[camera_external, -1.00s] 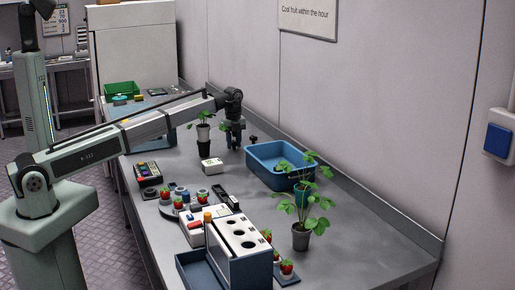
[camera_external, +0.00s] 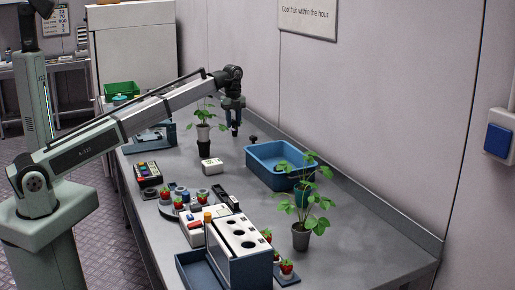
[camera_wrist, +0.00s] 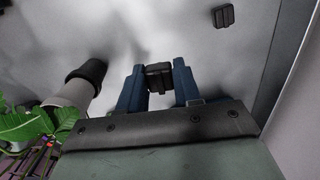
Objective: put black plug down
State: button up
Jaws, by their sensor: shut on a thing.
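My gripper (camera_external: 235,122) is above the far part of the grey bench in the external view. In the wrist view its two blue fingers (camera_wrist: 158,68) are shut on a black plug (camera_wrist: 158,79), a small dark block between them. The bench surface shows beyond the plug, and the plug looks raised off it. In the external view the plug is too small and dark to make out clearly. A second small black piece (camera_wrist: 223,16) stands on the bench ahead and to the right; it also shows in the external view (camera_external: 253,139), behind the blue tub.
A blue tub (camera_external: 254,170) is right of my gripper. The wall borders the bench at right.

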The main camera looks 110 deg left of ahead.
jog(key=shift+r, duration=0.25)
jog(key=shift+w+d+r, duration=0.1)
jog(key=shift+w+d, duration=0.15)
jog(key=shift+w, duration=0.05)
jog(key=w+d, duration=0.7)
jog(key=w, duration=0.5)
jog(key=w+d, duration=0.7)
jog(key=w, duration=0.6)
jog(key=shift+n, duration=0.4)
jog(key=shift+s+d+f, duration=0.1)
jog(key=shift+s+f, duration=0.05)
jog(key=shift+f, duration=2.2)
jog(key=shift+s+d+f, duration=0.1)
jog(key=shift+f, duration=2.25)
jog(key=shift+f, duration=0.15)
jog(key=o, duration=1)
